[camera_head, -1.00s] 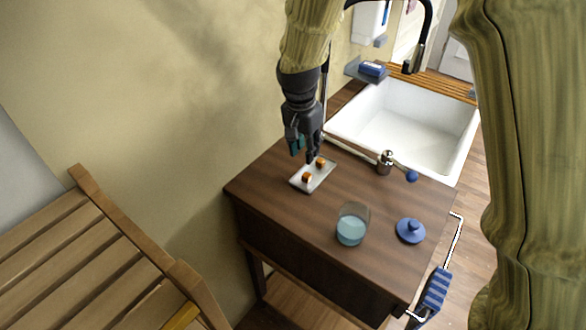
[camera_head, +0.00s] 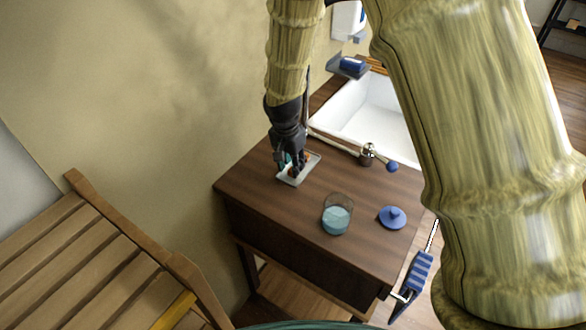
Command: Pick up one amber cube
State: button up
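A small white tray (camera_head: 310,169) lies on the brown wooden cabinet top near the wall. One amber cube (camera_head: 308,156) shows in part on the tray, beside my gripper's fingers. Another amber cube is mostly or wholly hidden behind the fingers. My gripper (camera_head: 293,170) points down, with its fingertips low over the tray. I cannot tell whether its fingers are open or shut, or whether they touch a cube.
A glass with blue contents (camera_head: 337,216) and a blue lid (camera_head: 393,217) stand on the cabinet top (camera_head: 290,215). A metal tap with a blue knob (camera_head: 368,153) is beside the white sink (camera_head: 370,112). A slatted wooden bench (camera_head: 110,260) stands at left.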

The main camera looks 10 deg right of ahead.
jog(key=shift+f, duration=0.45)
jog(key=shift+s+d+f, duration=0.1)
jog(key=shift+d+f, duration=0.05)
jog(key=shift+f, duration=0.25)
jog(key=c, duration=0.5)
